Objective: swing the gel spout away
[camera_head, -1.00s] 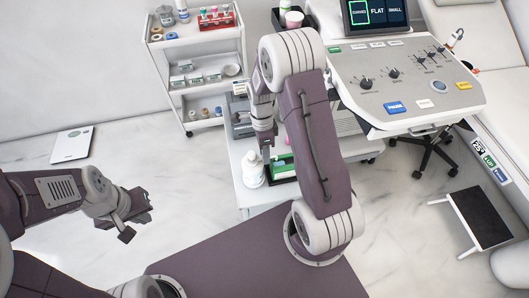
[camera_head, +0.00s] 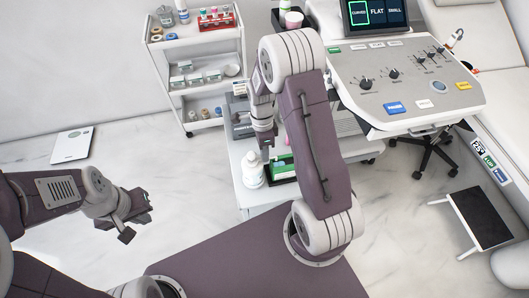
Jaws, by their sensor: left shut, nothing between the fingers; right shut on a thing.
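The white gel bottle (camera_head: 252,172) stands upright on the low white table in the middle of the camera_head view. My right gripper (camera_head: 266,154) points down beside the bottle's top, just to its right, and is shut on the gel spout. The spout itself is hidden by the fingers. My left gripper (camera_head: 138,214) is shut and empty, over the floor at the left, far from the bottle.
A green-and-white box (camera_head: 283,167) in a dark tray lies right of the bottle. A shelf trolley (camera_head: 196,43) stands behind left. The ultrasound console (camera_head: 410,85) is at the right. The floor at the left is clear around a white scale (camera_head: 72,146).

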